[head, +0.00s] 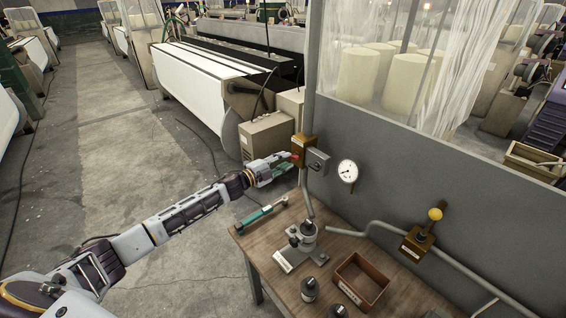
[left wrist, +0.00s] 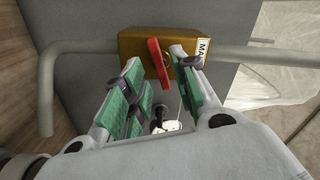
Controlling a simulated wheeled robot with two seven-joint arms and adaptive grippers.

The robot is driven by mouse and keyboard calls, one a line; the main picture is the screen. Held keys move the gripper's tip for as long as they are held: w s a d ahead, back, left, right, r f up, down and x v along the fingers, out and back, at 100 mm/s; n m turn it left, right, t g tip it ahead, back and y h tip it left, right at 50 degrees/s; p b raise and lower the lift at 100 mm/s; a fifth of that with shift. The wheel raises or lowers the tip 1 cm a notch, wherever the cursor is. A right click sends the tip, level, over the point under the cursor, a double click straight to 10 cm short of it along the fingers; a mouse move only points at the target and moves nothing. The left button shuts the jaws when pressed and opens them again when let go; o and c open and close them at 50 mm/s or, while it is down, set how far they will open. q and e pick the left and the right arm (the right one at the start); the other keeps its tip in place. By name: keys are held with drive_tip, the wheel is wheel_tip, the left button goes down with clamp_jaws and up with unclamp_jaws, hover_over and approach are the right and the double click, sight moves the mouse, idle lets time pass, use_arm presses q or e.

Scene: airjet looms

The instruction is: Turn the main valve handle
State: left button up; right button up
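The main valve is a brass-coloured box (head: 302,142) on a grey pipe at the partition's edge, beyond the table. It also shows in the left wrist view (left wrist: 134,44), with a white label partly reading "MA". Its red handle (head: 294,157) is a flat bar, seen upright and slightly tilted in the left wrist view (left wrist: 158,62). My left gripper (head: 284,165) reaches the valve from the left. Its green-padded fingers, also in the left wrist view (left wrist: 157,68), are apart on either side of the handle. Contact with it is not clear. My right gripper is not in view.
A second brass valve (head: 416,247) with a yellow knob sits on a pipe to the right. A gauge (head: 347,171) and a grey box (head: 318,161) are beside the main valve. The wooden table (head: 262,240) below holds tools and an open box (head: 361,281).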

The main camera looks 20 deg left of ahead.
use_arm(q)
drive_tip(key=shift+w+d, duration=0.15)
drive_tip(key=shift+w, duration=0.05)
drive_tip(key=shift+x, duration=0.8)
clamp_jaws()
